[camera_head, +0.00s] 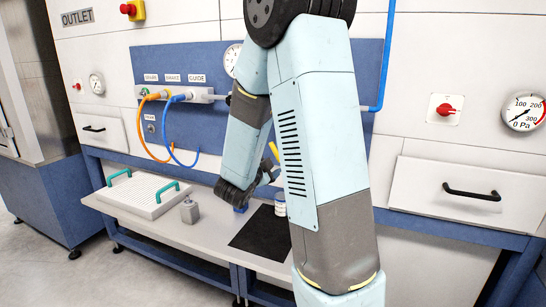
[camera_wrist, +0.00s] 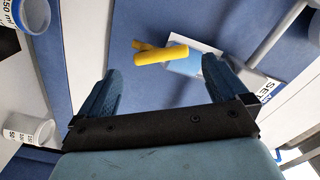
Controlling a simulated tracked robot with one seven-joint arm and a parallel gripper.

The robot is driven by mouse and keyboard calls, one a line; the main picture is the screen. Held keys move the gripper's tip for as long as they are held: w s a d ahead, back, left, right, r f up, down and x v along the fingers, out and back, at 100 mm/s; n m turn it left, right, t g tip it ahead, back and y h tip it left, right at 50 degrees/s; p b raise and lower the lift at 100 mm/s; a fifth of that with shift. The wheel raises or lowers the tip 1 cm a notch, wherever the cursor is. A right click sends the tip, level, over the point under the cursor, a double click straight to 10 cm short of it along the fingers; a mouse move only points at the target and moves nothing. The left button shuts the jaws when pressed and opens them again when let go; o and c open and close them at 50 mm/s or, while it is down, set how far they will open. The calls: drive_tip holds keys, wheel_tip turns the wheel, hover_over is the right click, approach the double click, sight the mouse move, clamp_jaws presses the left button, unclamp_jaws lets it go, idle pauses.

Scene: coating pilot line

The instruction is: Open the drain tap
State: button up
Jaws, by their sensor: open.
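The yellow tap handle (camera_wrist: 162,54) shows in the wrist view, a short bar against the blue panel, beside a pale blue and white label or plate (camera_wrist: 195,64). In the head view a small yellow part (camera_head: 273,150) shows just beyond my gripper, mostly hidden by my arm. My gripper (camera_wrist: 158,72) is open with nothing between its blue fingers; the handle lies ahead of them, near the middle of the gap. I cannot tell whether a finger touches it. In the head view my gripper (camera_head: 260,185) is low in front of the panel, over the bench.
A white container (camera_wrist: 30,130) stands left in the wrist view, another (camera_wrist: 32,14) above it. Orange (camera_head: 143,130) and blue hoses (camera_head: 178,155) hang left.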

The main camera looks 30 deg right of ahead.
drive_tip(key=v, duration=0.9)
drive_tip(key=shift+a, duration=0.1)
drive_tip(key=shift+c, duration=0.3)
